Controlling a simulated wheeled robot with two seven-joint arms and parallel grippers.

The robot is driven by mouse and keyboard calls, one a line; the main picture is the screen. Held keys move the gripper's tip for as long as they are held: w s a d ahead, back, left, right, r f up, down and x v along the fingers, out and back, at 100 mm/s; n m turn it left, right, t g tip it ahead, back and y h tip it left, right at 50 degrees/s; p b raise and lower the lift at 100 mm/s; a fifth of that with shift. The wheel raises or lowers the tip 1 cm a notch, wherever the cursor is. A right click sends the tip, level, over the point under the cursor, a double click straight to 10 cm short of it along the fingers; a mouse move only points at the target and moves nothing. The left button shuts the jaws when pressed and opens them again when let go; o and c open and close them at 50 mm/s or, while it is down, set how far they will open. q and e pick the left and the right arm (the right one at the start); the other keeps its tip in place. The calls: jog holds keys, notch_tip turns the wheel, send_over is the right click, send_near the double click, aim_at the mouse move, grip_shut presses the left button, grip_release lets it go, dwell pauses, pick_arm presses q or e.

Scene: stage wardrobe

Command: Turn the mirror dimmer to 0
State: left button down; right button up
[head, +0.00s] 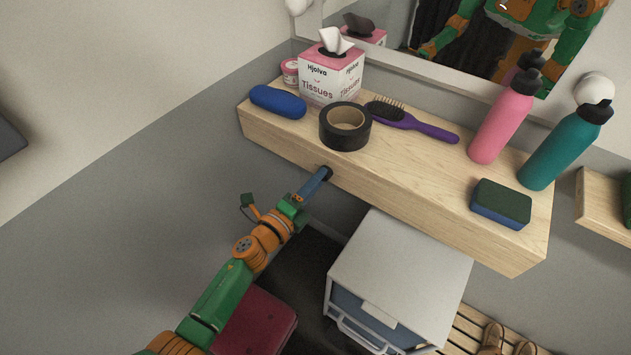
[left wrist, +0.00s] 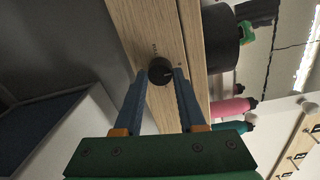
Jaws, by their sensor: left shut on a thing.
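The mirror dimmer is a small black round knob (head: 327,172) on the front edge of the light wood shelf (head: 440,215). In the left wrist view the knob (left wrist: 159,70) sits between the two blue fingers, with small dark markings on the wood around it. A pale mark shows on its face, but I cannot read the setting. My left gripper (head: 321,176) reaches up from the lower left and is shut on the knob; it also shows in the left wrist view (left wrist: 160,75). My right gripper is not in view.
On the shelf stand a black tape roll (head: 345,126), blue case (head: 277,102), tissue box (head: 331,76), purple hairbrush (head: 415,122), pink bottle (head: 502,125), teal bottle (head: 565,147) and green-blue sponge (head: 501,203). A white drawer unit (head: 400,265) stands below. The mirror (head: 455,40) is behind.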

pick_arm(q)
jog(key=shift+c, duration=2.4)
grip_release()
jog(key=v, duration=0.7)
jog(key=shift+f, duration=0.1)
